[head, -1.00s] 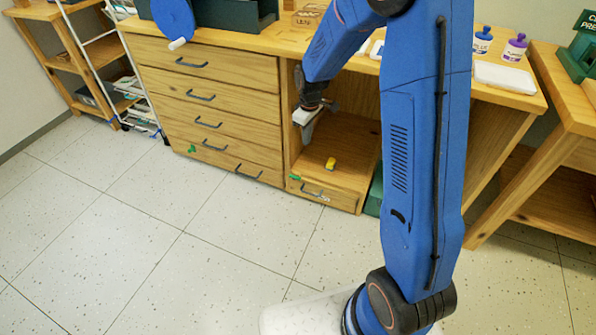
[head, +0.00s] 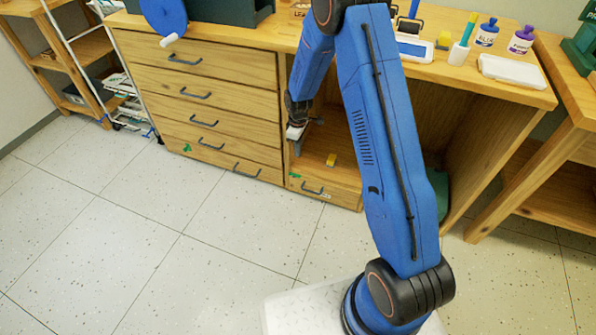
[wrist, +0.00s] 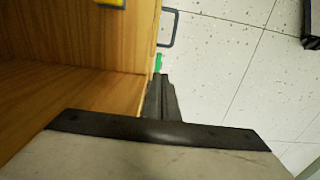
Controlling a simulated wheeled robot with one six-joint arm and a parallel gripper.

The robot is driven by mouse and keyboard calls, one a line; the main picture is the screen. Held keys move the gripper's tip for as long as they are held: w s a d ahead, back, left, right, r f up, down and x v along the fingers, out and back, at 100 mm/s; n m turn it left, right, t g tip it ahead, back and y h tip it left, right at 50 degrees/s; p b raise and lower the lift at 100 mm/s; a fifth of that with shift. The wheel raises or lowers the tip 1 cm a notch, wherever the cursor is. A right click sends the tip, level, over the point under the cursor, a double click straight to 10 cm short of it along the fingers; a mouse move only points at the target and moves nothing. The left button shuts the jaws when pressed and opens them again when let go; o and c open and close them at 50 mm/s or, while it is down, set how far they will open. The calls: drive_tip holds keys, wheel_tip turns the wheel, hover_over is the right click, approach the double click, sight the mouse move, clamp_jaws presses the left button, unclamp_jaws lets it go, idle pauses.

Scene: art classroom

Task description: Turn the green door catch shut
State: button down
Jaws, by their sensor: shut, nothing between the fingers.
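A small green catch (head: 294,175) sits at the upper left of the low drawer front, under the open compartment of the wooden cabinet. It also shows in the wrist view (wrist: 158,62), just beyond my fingertips at the wood's edge. It is too small for me to tell its exact turn. My gripper (head: 298,150) is above the catch at the front of the compartment, pointing down. In the wrist view my fingers (wrist: 160,82) are together and empty, close to the catch. I cannot tell whether they touch it.
A yellow block (head: 331,160) lies on the compartment floor. A dark handle (head: 312,189) sticks out of the low drawer. Another green piece (head: 187,148) is on the left drawer stack. The tiled floor (head: 140,235) in front is clear.

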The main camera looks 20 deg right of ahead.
sight(300, 177)
wheel_tip(300, 177, down, 14)
idle(0.9)
drive_tip(key=shift+s+d+f, duration=0.2)
drive_tip(key=shift+s+d, duration=0.05)
drive_tip(key=shift+d, duration=0.05)
idle(1.1)
drive_tip(key=shift+d+f, duration=0.1)
drive_tip(key=shift+s+d+f, duration=0.3)
drive_tip(key=shift+d+f, duration=0.05)
drive_tip(key=shift+f, duration=0.35)
drive_tip(key=shift+s+d+f, duration=0.25)
drive_tip(key=shift+d+f, duration=0.1)
drive_tip(key=shift+f, duration=0.3)
drive_tip(key=shift+a, duration=0.1)
idle(1.0)
